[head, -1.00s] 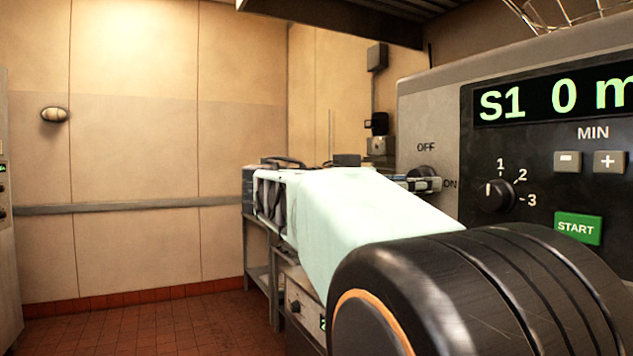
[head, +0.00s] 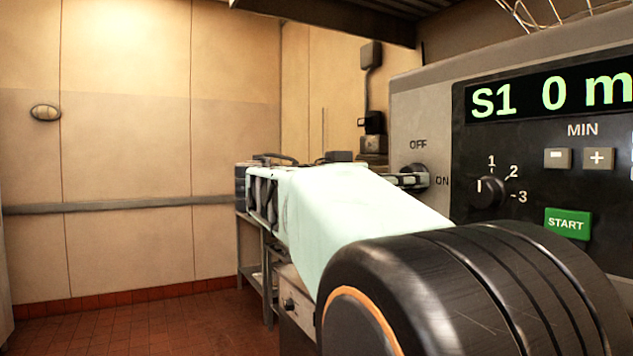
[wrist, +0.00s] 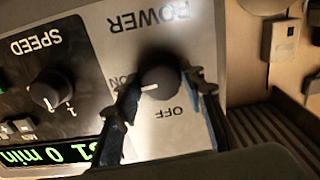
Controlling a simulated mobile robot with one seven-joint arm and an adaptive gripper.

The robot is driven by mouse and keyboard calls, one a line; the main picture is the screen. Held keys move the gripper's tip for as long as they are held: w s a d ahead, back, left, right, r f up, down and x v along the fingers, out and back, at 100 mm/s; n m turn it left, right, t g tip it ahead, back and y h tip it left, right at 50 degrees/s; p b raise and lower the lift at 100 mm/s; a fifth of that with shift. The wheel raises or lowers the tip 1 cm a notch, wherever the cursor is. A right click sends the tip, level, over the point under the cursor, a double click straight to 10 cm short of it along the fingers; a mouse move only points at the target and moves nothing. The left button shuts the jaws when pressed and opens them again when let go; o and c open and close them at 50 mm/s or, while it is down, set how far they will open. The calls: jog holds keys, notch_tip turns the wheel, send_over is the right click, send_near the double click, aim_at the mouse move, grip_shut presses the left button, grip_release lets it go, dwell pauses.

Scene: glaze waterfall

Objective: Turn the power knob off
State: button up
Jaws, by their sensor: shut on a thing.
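The power knob (wrist: 160,80) is a round dark knob on the light grey panel, between the fingers of my gripper (wrist: 165,92) in the wrist view. My gripper is shut on it. The knob's white mark points toward the ON label (wrist: 122,81), with the OFF label (wrist: 190,113) apart from it. In the head view, the knob (head: 418,170) shows partly behind my gripper's fingertips (head: 410,181), below the OFF label and left of the ON label. My pale arm hides most of the gripper there.
The black control panel (head: 540,145) carries the speed knob (head: 488,191), minus and plus buttons, a green START button (head: 567,223) and a lit display reading S1 0. A metal table (head: 262,255) stands beyond my arm. Tiled floor (head: 150,325) is open at left.

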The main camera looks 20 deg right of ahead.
jog(key=shift+s+r+n+p, duration=0.1)
jog(key=shift+n+p, duration=0.85)
jog(key=shift+n, duration=3.35)
jog(key=shift+s+r+n+p, duration=0.1)
jog(key=shift+n+p, duration=0.85)
jog(key=shift+n, duration=3.35)
jog(key=o, duration=1.1)
jog(key=shift+o, duration=0.2)
